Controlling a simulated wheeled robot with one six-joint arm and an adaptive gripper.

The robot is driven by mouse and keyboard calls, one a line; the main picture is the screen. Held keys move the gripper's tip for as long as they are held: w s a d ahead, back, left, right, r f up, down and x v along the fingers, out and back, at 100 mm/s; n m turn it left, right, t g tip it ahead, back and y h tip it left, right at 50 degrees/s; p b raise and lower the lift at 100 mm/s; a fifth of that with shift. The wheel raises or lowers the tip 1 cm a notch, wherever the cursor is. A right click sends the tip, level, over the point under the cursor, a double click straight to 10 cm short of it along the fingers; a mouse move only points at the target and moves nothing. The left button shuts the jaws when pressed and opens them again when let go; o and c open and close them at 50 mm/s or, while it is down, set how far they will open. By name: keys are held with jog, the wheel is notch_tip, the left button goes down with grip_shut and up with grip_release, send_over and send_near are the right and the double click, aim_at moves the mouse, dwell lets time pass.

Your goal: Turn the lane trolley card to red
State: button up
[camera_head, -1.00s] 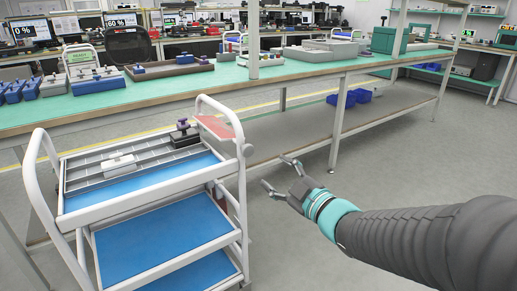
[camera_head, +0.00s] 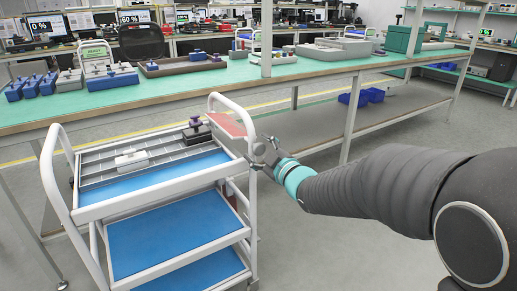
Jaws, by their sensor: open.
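The white lane trolley (camera_head: 165,197) stands at left with blue shelves. A flat reddish card (camera_head: 226,124) sits inside its right handle frame, seen at a slant; any writing on it is too small to read. My gripper (camera_head: 258,152) is open and empty at the right handle, just below and right of the card. Its fingers overlap the handle post and the small grey knob there, so I cannot tell whether they touch.
Another trolley with a green card (camera_head: 95,52) stands farther back.

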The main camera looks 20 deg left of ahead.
jog(key=shift+w+a, duration=0.1)
jog(key=c, duration=1.2)
jog(key=shift+o, duration=0.2)
jog(key=m, duration=0.4)
jog(key=shift+r, duration=0.1)
jog(key=m, duration=0.3)
jog(key=shift+m, duration=0.3)
jog(key=m+p, duration=0.1)
jog(key=m, duration=0.3)
jog(key=shift+w+r, duration=0.1)
jog(key=shift+w, duration=0.05)
jog(key=shift+m+p, duration=0.7)
jog(key=shift+m, duration=1.2)
